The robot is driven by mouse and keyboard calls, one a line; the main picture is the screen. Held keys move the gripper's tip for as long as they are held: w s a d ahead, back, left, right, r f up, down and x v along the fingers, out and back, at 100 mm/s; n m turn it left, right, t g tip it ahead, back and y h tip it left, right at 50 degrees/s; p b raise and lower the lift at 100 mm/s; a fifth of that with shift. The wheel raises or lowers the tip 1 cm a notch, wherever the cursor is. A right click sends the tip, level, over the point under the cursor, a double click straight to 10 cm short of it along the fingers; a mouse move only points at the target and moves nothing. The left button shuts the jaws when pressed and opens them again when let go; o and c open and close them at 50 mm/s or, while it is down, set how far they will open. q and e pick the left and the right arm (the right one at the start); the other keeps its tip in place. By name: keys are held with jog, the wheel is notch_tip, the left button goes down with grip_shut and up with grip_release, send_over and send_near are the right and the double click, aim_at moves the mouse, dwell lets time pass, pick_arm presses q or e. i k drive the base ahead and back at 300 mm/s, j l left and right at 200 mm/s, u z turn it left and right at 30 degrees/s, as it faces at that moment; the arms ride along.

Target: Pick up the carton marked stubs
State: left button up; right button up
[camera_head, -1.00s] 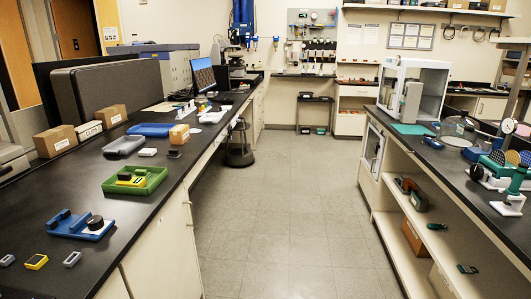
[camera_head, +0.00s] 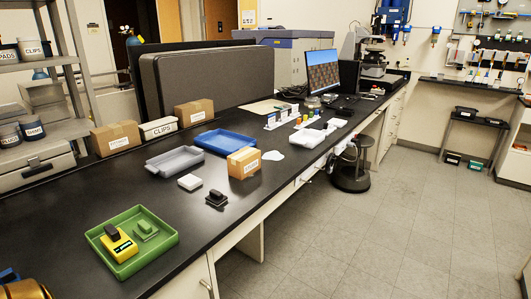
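Three brown cartons stand on the black bench, and their labels are too small to read, so I cannot tell which is marked stubs. One small tan carton (camera_head: 243,163) stands near the bench's front edge, right of the grey tray. A larger carton (camera_head: 116,138) stands at the back left. Another carton (camera_head: 193,113) stands at the back, against the dark grey panel. A white box marked CLIPS (camera_head: 158,128) sits between the two back cartons.
A grey tray (camera_head: 174,161), a blue tray (camera_head: 223,141), a white block (camera_head: 190,182) and a small black item (camera_head: 216,198) lie around the small carton. A green tray (camera_head: 131,268) holds a yellow device. A stool (camera_head: 352,172) stands by the bench. The floor at right is clear.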

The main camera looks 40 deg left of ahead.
aim_at(243, 163)
jog(key=i+l+u, duration=0.8)
jog(key=i, duration=0.2)
jog(key=i+l+u, duration=0.4)
jog(key=l, duration=0.25)
